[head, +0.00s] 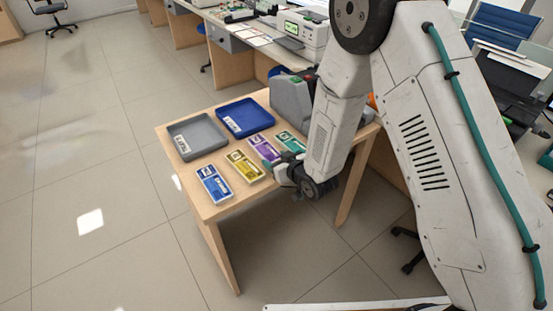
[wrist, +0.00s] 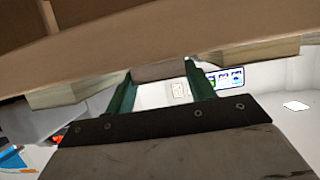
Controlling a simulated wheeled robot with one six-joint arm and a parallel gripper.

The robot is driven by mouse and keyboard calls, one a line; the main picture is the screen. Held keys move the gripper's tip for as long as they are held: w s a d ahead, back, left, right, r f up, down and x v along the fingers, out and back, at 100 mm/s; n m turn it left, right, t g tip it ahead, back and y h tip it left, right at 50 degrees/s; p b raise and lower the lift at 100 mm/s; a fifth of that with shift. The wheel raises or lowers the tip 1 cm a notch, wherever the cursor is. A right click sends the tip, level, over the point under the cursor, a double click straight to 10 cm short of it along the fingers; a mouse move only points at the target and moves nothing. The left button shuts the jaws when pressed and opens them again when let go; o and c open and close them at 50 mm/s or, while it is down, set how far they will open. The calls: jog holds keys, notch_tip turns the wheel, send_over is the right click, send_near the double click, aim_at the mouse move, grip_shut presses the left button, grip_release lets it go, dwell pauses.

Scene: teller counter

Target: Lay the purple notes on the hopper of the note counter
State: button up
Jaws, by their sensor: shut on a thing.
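The purple notes (head: 262,147) lie flat on the wooden table, in a row between the yellow and green bundles. My gripper (head: 277,163) is at their near end, low over the table. In the wrist view its green fingers (wrist: 159,74) are shut on the pale end of a bundle (wrist: 160,69), the purple notes. A grey machine (head: 291,99) with a red and a green mark on top, apparently the note counter, stands at the table's back right. My arm hides part of it, and its hopper is not clear.
Yellow notes (head: 243,165) and green notes (head: 291,141) lie close on either side. Blue notes (head: 215,184) lie farther left. A grey tray (head: 184,154) and a blue tray (head: 234,133) stand behind the bundles. A white machine (head: 302,36) stands on the back counter.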

jog(key=o, duration=0.7)
jog(key=shift+f, duration=0.1)
